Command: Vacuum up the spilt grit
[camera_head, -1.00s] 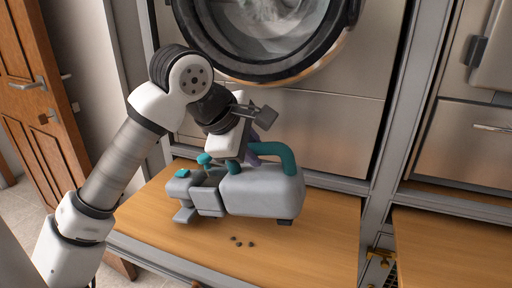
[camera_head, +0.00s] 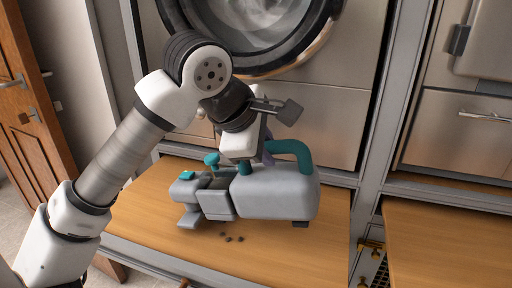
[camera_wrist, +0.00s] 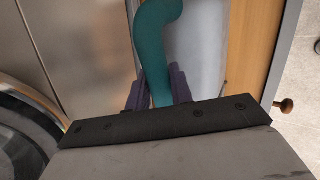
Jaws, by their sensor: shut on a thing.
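A grey handheld vacuum (camera_head: 268,194) with a teal handle rests on or just above the wooden bench top (camera_head: 165,232); I cannot tell if it touches. Its nozzle end points left in the head view. My gripper (camera_head: 262,158) is shut on the teal handle, coming from above. In the wrist view the purple fingers (camera_wrist: 157,90) sit on both sides of the teal handle (camera_wrist: 152,50), with the grey vacuum body (camera_wrist: 205,35) beyond. The spilt grit (camera_head: 231,238) is several small dark bits on the bench, just in front of the vacuum.
A round glass door (camera_head: 262,35) in a steel front stands behind the bench. Another wooden surface (camera_head: 445,245) lies to the right, past a grey post (camera_head: 375,190). A wooden door (camera_head: 38,130) is at the left. The bench front is mostly clear.

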